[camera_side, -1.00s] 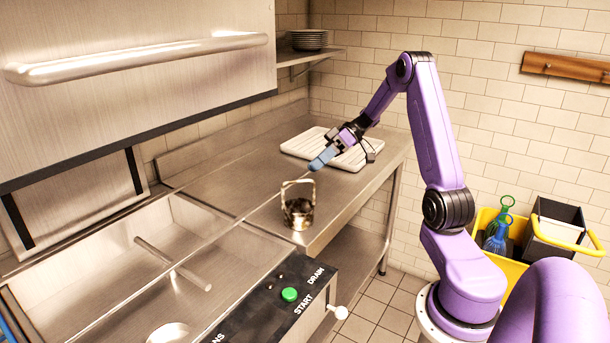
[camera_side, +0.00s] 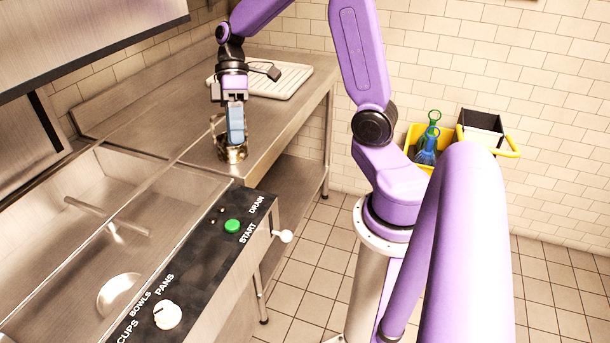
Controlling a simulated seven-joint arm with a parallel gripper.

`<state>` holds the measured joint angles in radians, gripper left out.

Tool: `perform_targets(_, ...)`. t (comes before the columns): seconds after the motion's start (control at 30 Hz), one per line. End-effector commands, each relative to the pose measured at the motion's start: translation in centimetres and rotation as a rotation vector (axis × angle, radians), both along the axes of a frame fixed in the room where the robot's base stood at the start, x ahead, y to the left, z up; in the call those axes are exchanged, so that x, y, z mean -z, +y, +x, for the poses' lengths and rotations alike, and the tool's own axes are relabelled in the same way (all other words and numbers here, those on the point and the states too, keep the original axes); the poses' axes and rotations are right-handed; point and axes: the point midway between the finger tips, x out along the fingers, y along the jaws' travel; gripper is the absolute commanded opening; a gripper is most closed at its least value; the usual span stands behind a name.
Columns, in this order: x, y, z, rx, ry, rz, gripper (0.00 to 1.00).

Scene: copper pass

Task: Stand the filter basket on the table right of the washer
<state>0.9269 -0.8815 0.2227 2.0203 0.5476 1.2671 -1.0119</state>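The filter basket (camera_side: 232,154), a small brassy metal cup with a tall hoop handle, stands upright on the steel table (camera_side: 180,183) just beyond the washer's (camera_side: 110,230) right end. My gripper (camera_side: 236,138) points straight down at the basket, its blue fingers overlapping the handle and the basket's upper part in the picture. The fingers hide much of the handle. I cannot tell whether they touch or grip it, as only one finger shows clearly from this side.
A white ribbed rack (camera_side: 275,82) lies on the table behind my gripper. The washer's control panel (camera_side: 200,255) with a green start button (camera_side: 232,226) is in front. The raised steel hood (camera_side: 80,40) hangs at upper left. A yellow bucket cart (camera_side: 420,135) stands right, on the floor.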

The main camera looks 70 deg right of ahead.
Motion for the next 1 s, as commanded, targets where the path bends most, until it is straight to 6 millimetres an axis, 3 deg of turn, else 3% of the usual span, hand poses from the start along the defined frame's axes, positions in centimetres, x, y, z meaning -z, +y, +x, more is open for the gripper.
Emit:
perform_targets(0.03, 0.0, 1.6, -1.6, -0.045, 0.004, -0.052, 0.40)
perform_targets(0.2, 0.4, 4.8, -6.3, -0.148, -0.011, -0.221, 0.40)
perform_targets(0.4, 0.8, 6.8, -11.5, -0.250, -0.111, -0.375, 0.40)
perform_targets(0.6, 1.3, 7.4, -15.7, -0.332, -0.259, -0.452, 0.40)
perform_targets(0.8, 1.6, 7.4, -17.9, -0.371, -0.364, -0.458, 0.40)
perform_targets(1.0, 1.7, 7.4, -18.4, -0.378, -0.390, -0.456, 0.40)
